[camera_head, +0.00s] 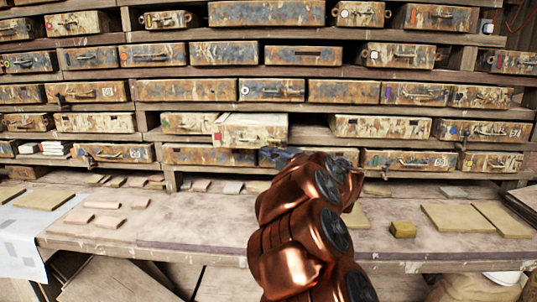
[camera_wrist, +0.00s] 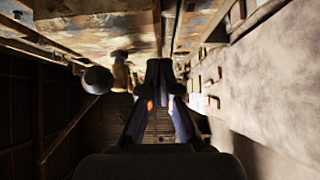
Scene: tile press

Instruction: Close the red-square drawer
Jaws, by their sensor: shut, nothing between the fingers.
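The drawer with a small red mark on its left front edge (camera_head: 252,131) sticks out from the shelf rack in the middle of the head view. Its front is worn cream and brown with a handle. My gripper (camera_head: 272,154) is just below the drawer's lower right part, with its fingers together and empty. I cannot tell whether it touches the drawer. The wrist view shows the closed fingers (camera_wrist: 160,72) with a rusty drawer surface above left and a dark handle or knob to the left. Which drawer that is cannot be told there.
Rows of other rusty drawers (camera_head: 382,127) fill the rack around it. A workbench (camera_head: 180,228) runs below, with several pinkish tiles (camera_head: 107,221), yellowish slabs (camera_head: 458,218) and a small yellow block (camera_head: 403,229). The bench's middle left is mostly clear.

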